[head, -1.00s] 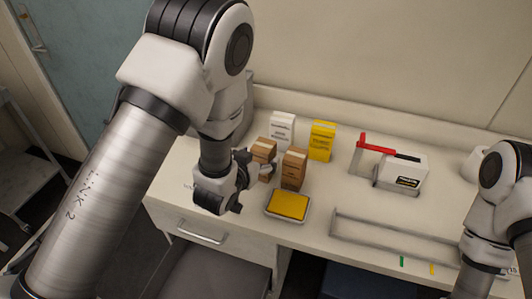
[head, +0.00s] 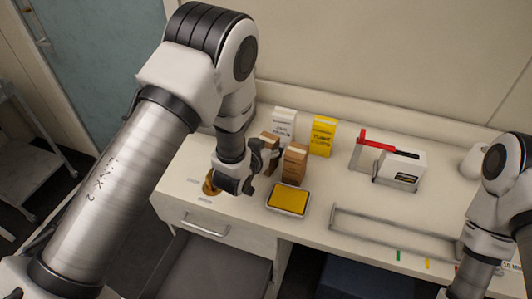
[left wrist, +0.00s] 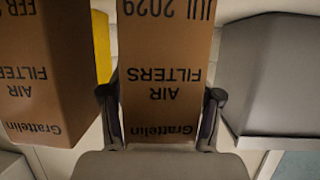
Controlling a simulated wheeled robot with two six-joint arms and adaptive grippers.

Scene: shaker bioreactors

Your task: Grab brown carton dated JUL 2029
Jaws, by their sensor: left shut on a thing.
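The brown carton dated JUL 2029 (left wrist: 165,75) fills the middle of the left wrist view, its print upside down. My left gripper (left wrist: 161,105) is shut on it, one finger at each side. In the head view the held carton (head: 269,140) is partly hidden by my left gripper (head: 268,158) and the other carton. A second brown carton (head: 295,164), dated FEB with its year cut off, stands close by on the right; it also shows at the left of the wrist view (left wrist: 42,75). My right gripper is out of view.
A white carton (head: 284,126) and a yellow carton (head: 322,135) stand behind. A yellow pad in a tray (head: 289,200) lies in front. A white box (head: 400,170) by a red-handled bracket and a metal rail frame (head: 390,235) are to the right. A round orange-brown thing (head: 210,184) lies left.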

